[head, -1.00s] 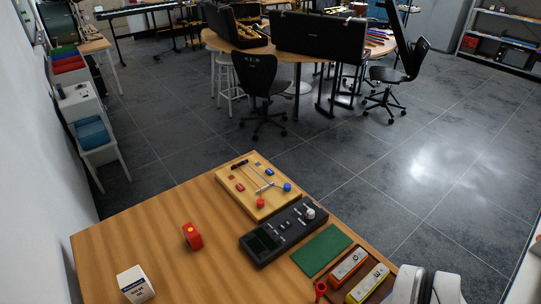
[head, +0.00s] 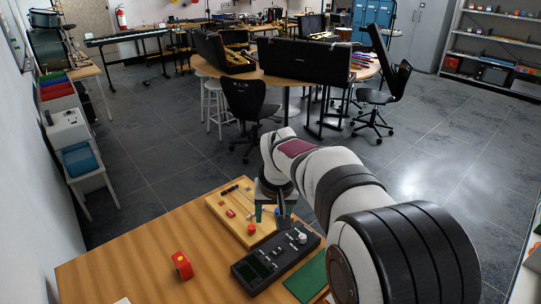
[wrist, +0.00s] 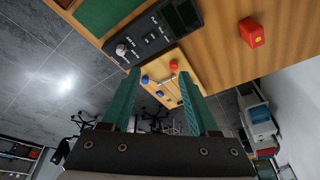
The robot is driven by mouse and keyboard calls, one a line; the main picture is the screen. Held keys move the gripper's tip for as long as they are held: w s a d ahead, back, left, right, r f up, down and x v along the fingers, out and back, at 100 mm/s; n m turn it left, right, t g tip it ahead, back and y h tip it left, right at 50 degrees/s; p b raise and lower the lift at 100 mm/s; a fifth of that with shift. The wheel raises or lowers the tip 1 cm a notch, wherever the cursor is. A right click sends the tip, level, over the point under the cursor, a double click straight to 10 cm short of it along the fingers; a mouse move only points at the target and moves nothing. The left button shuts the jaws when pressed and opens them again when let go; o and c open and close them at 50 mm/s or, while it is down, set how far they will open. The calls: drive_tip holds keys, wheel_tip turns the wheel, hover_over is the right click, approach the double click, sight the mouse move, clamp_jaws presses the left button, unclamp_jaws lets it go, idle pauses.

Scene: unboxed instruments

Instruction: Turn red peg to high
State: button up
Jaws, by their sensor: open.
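The yellow wooden board (head: 219,205) lies at the table's far edge, with strings or rods across it. The red peg (head: 251,228) is at the board's near edge, and it also shows in the wrist view (wrist: 174,66). The blue peg (head: 277,211) sits at the right, partly beside my gripper, and is clear in the wrist view (wrist: 145,79). My gripper (head: 270,213) points down above the board's right side, its green fingers open and empty. In the wrist view my fingers (wrist: 160,75) are spread, with both pegs seen between them, apart from them. No high mark is legible.
A black device (head: 268,262) with a white knob (head: 302,238) lies close in front of the board. A green mat (head: 308,278) is right of it. A red block (head: 182,265) with a yellow spot stands on the left, where the table (head: 120,265) is mostly clear.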

drive_tip(key=n+t, duration=0.1)
drive_tip(key=n, duration=0.1)
approach(252, 227)
drive_tip(key=x, duration=0.8)
drive_tip(key=shift+w+f, duration=0.1)
drive_tip(key=shift+f, duration=0.15)
drive_tip(key=shift+c, duration=0.2)
clamp_jaws()
